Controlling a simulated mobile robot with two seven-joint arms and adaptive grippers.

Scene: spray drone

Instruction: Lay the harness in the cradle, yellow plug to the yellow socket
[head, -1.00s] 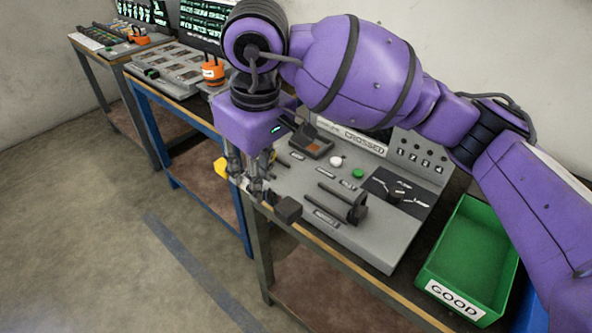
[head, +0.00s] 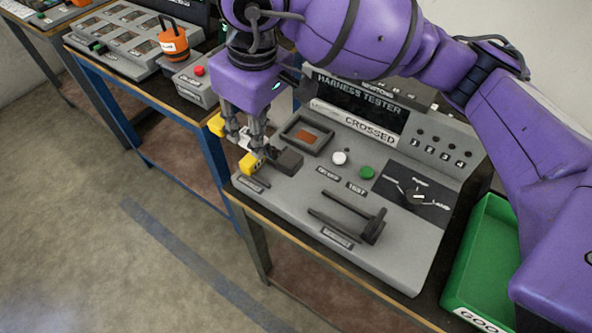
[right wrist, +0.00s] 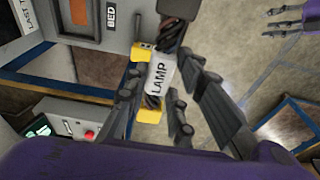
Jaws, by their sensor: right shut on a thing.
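The harness has a white sleeve (right wrist: 160,75) reading LAMP, with twisted dark and red wires, a yellow plug (head: 216,124) at one end and a dark plug (head: 287,160) at the other. My right gripper (head: 243,142) is shut on the harness, above the tester's left edge. The yellow plug also shows in the right wrist view (right wrist: 149,115). A yellow block that looks like the yellow socket (head: 250,163) is at the tester's front left corner. My left gripper (right wrist: 283,17) shows open and empty in the right wrist view.
A green bin (head: 490,255) stands right. An orange-topped object (head: 173,36) stands left.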

